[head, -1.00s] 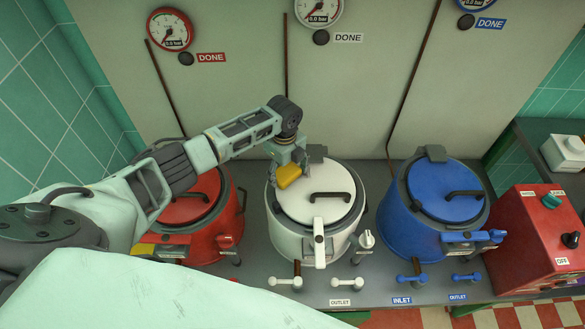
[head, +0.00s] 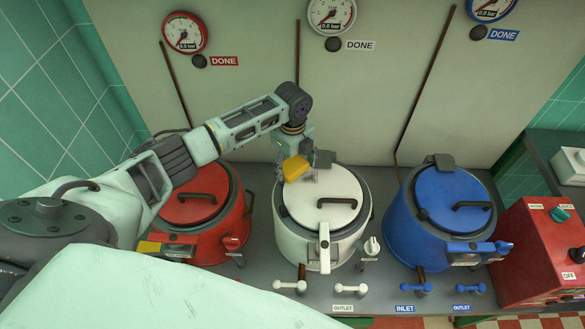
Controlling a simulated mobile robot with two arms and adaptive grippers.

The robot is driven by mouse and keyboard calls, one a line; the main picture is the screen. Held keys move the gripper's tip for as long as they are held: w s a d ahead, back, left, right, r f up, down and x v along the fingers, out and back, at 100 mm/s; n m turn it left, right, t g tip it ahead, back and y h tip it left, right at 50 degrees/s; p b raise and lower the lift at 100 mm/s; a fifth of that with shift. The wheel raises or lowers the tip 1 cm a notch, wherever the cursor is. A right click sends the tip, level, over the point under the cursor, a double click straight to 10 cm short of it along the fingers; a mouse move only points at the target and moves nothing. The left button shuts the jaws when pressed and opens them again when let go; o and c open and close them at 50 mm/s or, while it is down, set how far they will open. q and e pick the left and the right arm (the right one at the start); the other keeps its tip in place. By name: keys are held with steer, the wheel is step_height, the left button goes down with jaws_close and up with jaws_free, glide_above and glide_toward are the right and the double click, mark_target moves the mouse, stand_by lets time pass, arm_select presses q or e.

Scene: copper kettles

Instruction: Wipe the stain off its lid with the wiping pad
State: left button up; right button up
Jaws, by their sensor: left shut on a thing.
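The white kettle (head: 282,225) stands in the middle of the counter with its round white lid (head: 322,208) shut. My left gripper (head: 304,155) is shut on the yellow wiping pad (head: 295,168), at the back left rim of that lid. I cannot tell whether the pad touches the lid. A small greyish patch shows on the lid just right of the pad; whether it is stain or shadow is unclear. The pad and gripper hide part of the lid's back left edge. My right gripper is not in view.
A red kettle (head: 205,243) stands left, partly behind my left arm, and a blue kettle (head: 418,233) stands right. The white lid has a dark raised handle (head: 338,201). A red control box (head: 535,245) is at far right. Valves line the counter front.

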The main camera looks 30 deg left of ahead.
arm_select(q)
steer(key=shift+r, duration=0.25)
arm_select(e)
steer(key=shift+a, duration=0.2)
arm_select(q)
steer(key=shift+r, duration=1.4)
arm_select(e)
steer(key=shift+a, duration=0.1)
